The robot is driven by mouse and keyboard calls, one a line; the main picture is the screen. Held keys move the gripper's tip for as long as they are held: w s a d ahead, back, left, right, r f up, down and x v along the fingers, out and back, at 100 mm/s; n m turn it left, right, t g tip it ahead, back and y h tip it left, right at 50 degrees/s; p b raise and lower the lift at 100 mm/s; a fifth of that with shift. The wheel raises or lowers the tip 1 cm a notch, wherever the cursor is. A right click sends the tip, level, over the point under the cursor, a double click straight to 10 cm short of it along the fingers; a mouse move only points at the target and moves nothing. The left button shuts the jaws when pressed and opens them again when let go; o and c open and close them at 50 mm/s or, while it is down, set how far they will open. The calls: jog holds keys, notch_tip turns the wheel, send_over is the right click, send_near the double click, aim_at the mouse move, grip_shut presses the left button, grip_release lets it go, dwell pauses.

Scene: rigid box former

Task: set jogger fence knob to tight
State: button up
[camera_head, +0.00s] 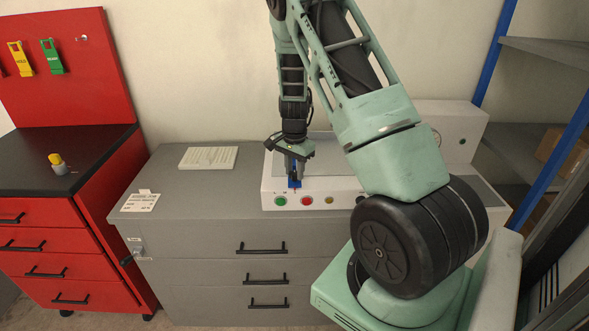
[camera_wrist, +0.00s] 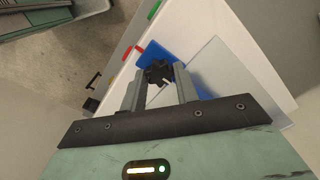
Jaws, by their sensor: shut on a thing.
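The jogger fence knob (camera_wrist: 158,73) is a small black lobed knob with a white pointer mark, set by a blue plate (camera_wrist: 153,52) on the white machine. My gripper (camera_wrist: 159,78) has its two grey fingers closed on either side of the knob in the wrist view. In the head view my gripper (camera_head: 294,172) points down at the front left of the white box former (camera_head: 340,187), by the blue plate. The knob is hidden there by my fingers. I cannot read which setting the pointer marks.
Green (camera_head: 280,201), red (camera_head: 307,201) and yellow buttons (camera_head: 329,200) sit on the machine's front, close to my gripper. A red tool cabinet (camera_head: 40,240) stands left.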

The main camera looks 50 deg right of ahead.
aim_at(295, 173)
jog(key=o, duration=1)
jog(key=shift+c, duration=0.2)
notch_tip(295, 173, up, 18)
jog(key=b, duration=0.1)
jog(key=shift+f+b, duration=0.25)
jog(key=shift+b, duration=0.1)
